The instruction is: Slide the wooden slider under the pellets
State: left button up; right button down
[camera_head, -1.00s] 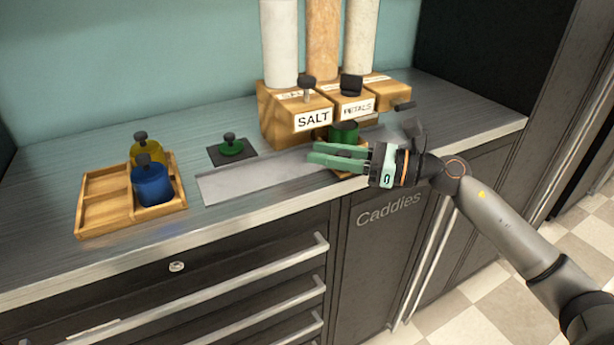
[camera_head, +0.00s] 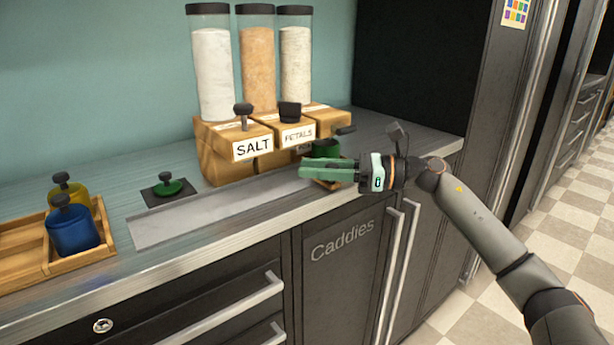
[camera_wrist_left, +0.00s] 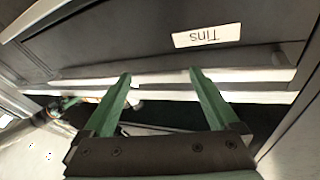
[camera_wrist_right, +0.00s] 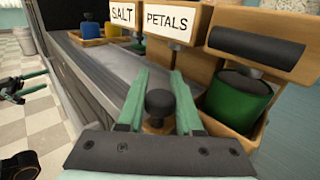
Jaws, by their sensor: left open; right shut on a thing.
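The wooden slider (camera_head: 328,184) carries a green tin (camera_head: 326,150) and sits at the right end of the metal track. In the right wrist view the slider (camera_wrist_right: 158,126) has a dark round knob (camera_wrist_right: 160,103). My right gripper (camera_head: 302,172) is shut on this knob; its fingers (camera_wrist_right: 160,78) lie on either side of it. The green tin (camera_wrist_right: 238,100) stands just below the dark handle (camera_wrist_right: 256,46) of the rightmost dispenser (camera_head: 328,119), whose label is hidden. My left gripper (camera_wrist_left: 160,74) is open and empty, before a drawer front labelled Tins.
The bare metal track (camera_head: 210,205) runs left along the counter. The salt dispenser (camera_head: 236,160) and petals dispenser (camera_head: 300,124) stand behind it. A wooden tray (camera_head: 88,252) at left holds blue and yellow tins.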

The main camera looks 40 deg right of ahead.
jog(key=shift+w+d+f, duration=0.1)
jog(key=shift+d, duration=0.05)
pick_arm(q)
notch_tip(320, 180, up, 7)
jog(key=s+m+t+h, duration=0.1)
jog(key=shift+s+d+t, duration=0.2)
jog(key=shift+t, duration=0.2)
pick_arm(e)
jog(key=shift+d, duration=0.2)
jog(key=c, duration=0.8)
grip_release()
jog(key=shift+d, duration=0.1)
pick_arm(q)
jog(key=shift+d, duration=0.1)
pick_arm(e)
jog(key=shift+o, duration=1)
